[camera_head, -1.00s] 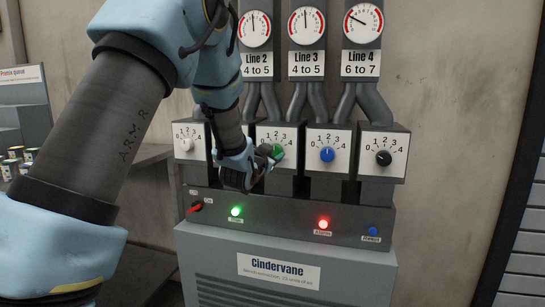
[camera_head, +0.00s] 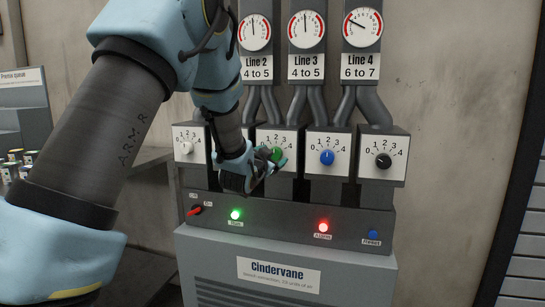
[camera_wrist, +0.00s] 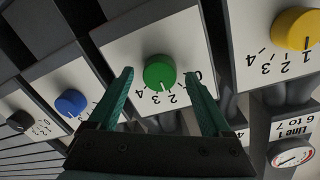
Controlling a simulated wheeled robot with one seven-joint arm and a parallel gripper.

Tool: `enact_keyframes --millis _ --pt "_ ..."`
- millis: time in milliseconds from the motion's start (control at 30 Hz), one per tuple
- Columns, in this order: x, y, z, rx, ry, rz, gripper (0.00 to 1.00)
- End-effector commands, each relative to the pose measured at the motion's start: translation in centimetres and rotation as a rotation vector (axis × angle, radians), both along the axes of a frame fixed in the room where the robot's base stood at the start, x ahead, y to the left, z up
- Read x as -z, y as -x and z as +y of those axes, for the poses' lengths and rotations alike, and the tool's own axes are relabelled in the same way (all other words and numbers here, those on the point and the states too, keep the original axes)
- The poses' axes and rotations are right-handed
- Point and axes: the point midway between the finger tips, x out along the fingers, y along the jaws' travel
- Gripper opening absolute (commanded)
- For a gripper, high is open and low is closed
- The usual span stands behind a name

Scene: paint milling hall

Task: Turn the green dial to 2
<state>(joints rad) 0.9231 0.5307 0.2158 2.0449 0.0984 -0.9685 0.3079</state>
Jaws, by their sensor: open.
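In the wrist view my gripper (camera_wrist: 159,80) is open, with one finger on each side of the green dial and gaps between fingers and dial. The dial's pointer is too unclear to read its setting. The 2, 3 and 4 on its scale show between the fingers.
A blue dial (camera_head: 327,157) and a black dial (camera_head: 383,159) stand to the right. A pale dial (camera_head: 186,147) is at left; the wrist view shows a yellow dial (camera_wrist: 297,28) beside the green one. Below are a red switch (camera_head: 194,210), lit green and red lamps, and a blue button (camera_head: 373,234).

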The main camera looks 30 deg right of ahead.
Motion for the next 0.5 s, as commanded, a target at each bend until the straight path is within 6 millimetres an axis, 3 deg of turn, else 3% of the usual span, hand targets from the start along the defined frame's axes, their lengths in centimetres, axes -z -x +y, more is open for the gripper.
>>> enact_keyframes --millis 167,500 --pt "0.0 1.1 1.2 0.0 0.0 0.0 0.83" --pt "-0.2 5.7 6.0 0.0 0.0 0.002 0.83"
